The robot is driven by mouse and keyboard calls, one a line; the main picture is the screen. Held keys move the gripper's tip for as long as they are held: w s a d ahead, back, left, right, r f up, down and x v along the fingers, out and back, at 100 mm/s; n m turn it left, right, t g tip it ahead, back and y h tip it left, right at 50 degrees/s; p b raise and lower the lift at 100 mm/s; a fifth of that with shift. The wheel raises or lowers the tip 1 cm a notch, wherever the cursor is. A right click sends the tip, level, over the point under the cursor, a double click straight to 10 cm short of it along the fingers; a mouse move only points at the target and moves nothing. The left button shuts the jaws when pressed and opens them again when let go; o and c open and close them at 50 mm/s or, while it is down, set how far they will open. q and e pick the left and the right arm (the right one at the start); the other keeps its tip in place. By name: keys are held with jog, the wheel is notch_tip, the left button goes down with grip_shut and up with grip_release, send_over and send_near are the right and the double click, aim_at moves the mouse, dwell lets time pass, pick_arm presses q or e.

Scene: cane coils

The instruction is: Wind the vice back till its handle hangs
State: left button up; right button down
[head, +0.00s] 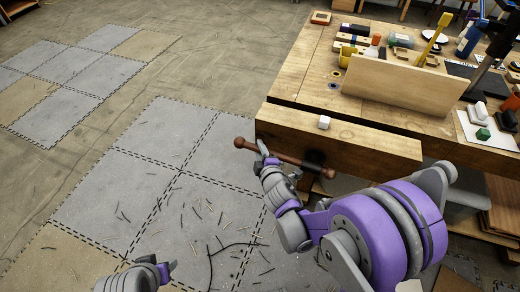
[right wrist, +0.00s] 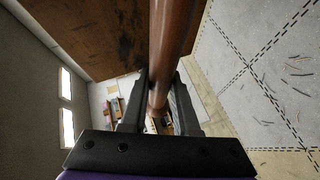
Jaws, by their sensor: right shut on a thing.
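The vice handle (head: 290,160) is a brown wooden bar with a rounded end, lying nearly level with a slight tilt down to the right. It crosses in front of a dark screw hub (head: 315,161) on the vice's wooden front jaw (head: 350,145). My right gripper (head: 265,153) is shut on the handle near its left end. In the right wrist view the handle (right wrist: 172,50) runs between both fingers (right wrist: 162,105). My left gripper (head: 160,272) is low at the left, away from the vice, its fingers too small to judge.
Grey floor mats (head: 160,130) with scattered cane scraps lie left of the bench, otherwise open.

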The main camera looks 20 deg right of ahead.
pick_arm(q)
jog(key=shift+f, duration=0.1)
pick_arm(e)
jog(key=shift+f, duration=0.15)
dwell(0.3)
jog(key=shift+f+b, duration=0.55)
jog(key=s+d+f+n+g+h+b, duration=0.25)
jog(key=f+n+g+h+b, duration=0.35)
jog(key=f, duration=0.6)
pick_arm(q)
notch_tip(320, 180, down, 16)
jog(key=w+b, duration=0.1)
jog(key=b, duration=0.6)
jog(key=shift+f+g, duration=0.25)
jog(key=shift+g, duration=0.05)
pick_arm(e)
jog(key=s+d+f+n+g+h, duration=0.2)
jog(key=s+d+f, duration=0.4)
jog(key=d, duration=0.5)
jog(key=shift+s+d+n+h, duration=0.4)
jog(key=shift+s+n+h, duration=0.25)
jog(key=shift+n+h, duration=0.25)
pick_arm(q)
jog(key=shift+w, duration=0.1)
